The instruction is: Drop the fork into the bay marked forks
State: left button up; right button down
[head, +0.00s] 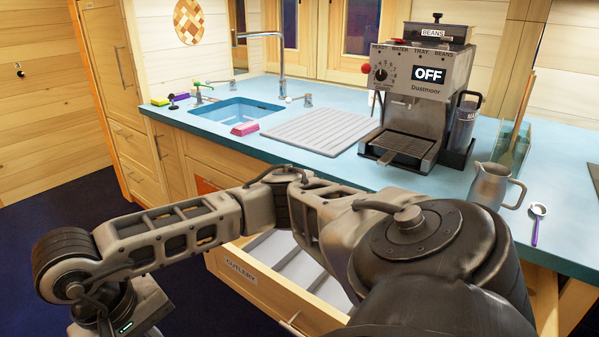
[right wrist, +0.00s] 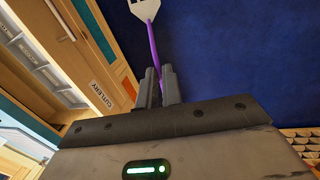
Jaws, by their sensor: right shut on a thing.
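The fork (right wrist: 152,38) has a purple handle and a pale head that is cut off by the top edge of the right wrist view. My right gripper (right wrist: 155,85) is shut on its handle and holds it over the dark blue floor, beside the drawer. The open cutlery drawer (head: 262,291) shows in the head view, partly hidden by my right arm; its pale dividers form several bays. It also shows in the right wrist view (right wrist: 101,97), with small labels on the bays too blurred to read surely. My left gripper is in neither view.
A grooved draining board (head: 318,130) lies beside the sink (head: 240,112). Open floor (head: 60,205) is at the left.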

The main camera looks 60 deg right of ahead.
aim_at(287, 241)
jog(key=z, duration=0.95)
jog(key=i, duration=1.3)
jog(key=z, duration=0.8)
